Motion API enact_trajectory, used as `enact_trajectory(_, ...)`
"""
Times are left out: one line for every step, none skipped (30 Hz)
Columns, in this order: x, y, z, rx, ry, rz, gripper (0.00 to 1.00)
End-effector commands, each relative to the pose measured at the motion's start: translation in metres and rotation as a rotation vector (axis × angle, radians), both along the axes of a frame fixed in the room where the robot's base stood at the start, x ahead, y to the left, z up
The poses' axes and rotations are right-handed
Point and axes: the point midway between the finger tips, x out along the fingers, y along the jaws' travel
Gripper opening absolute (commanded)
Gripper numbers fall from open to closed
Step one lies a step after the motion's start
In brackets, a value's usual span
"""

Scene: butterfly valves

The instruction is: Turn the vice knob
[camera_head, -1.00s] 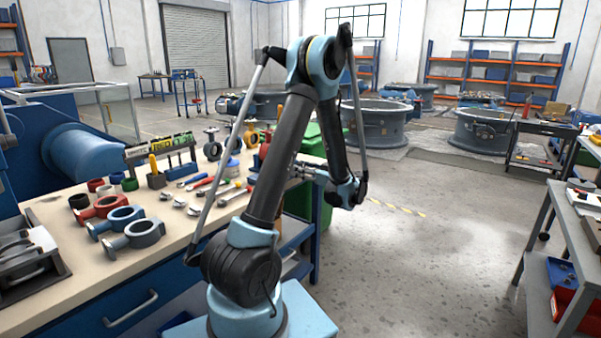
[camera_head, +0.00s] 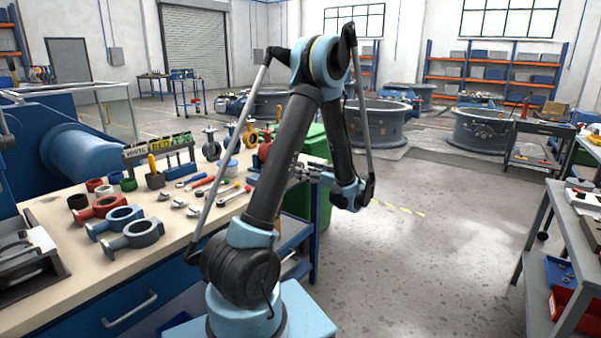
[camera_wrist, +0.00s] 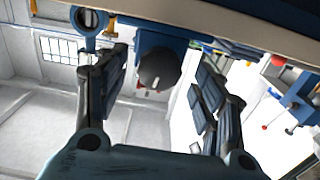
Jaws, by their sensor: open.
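My gripper (camera_wrist: 164,62) is open, with one dark finger on each side of the knob. I see gaps between the knob and both fingers, and nothing is held. In the head view my gripper (camera_head: 306,172) points left at the right end of the workbench (camera_head: 60,210). The vice there is mostly hidden behind my arm, and its knob cannot be made out.
Spanners and screwdrivers (camera_head: 200,185), ring-shaped valve bodies (camera_head: 135,234) and a tool rack (camera_head: 160,150) lie on the bench, left of my arm. A green bin (camera_head: 312,145) stands behind the gripper. A grey trolley (camera_head: 570,215) is at the right. The floor between is open.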

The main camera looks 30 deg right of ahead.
Motion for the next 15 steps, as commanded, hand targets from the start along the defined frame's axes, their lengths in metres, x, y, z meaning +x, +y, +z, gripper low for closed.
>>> enact_trajectory(-0.009,-0.005,0.000,0.000,0.000,-0.004,0.62)
enact_trajectory(-0.014,-0.007,0.000,0.000,0.000,-0.004,0.62)
enact_trajectory(-0.021,-0.010,0.000,0.000,0.000,-0.003,0.62)
enact_trajectory(-0.026,-0.012,0.000,0.000,0.000,-0.004,0.62)
enact_trajectory(-0.031,-0.014,0.000,0.000,0.000,-0.004,0.62)
enact_trajectory(-0.037,-0.016,0.000,0.000,0.000,-0.003,0.62)
enact_trajectory(-0.042,-0.019,0.000,0.000,0.000,-0.004,0.62)
enact_trajectory(-0.046,-0.020,0.000,0.000,0.000,-0.004,0.62)
enact_trajectory(-0.052,-0.022,0.000,0.000,0.000,-0.003,0.62)
enact_trajectory(-0.056,-0.024,0.000,0.000,0.000,-0.004,0.62)
enact_trajectory(-0.060,-0.026,0.000,0.000,0.000,-0.004,0.62)
enact_trajectory(-0.065,-0.028,0.000,0.000,0.000,-0.002,0.62)
enact_trajectory(-0.068,-0.029,0.000,0.000,0.001,-0.002,0.62)
enact_trajectory(-0.071,-0.030,0.000,0.000,0.001,-0.003,0.62)
enact_trajectory(-0.074,-0.032,-0.001,0.000,0.001,-0.003,0.62)
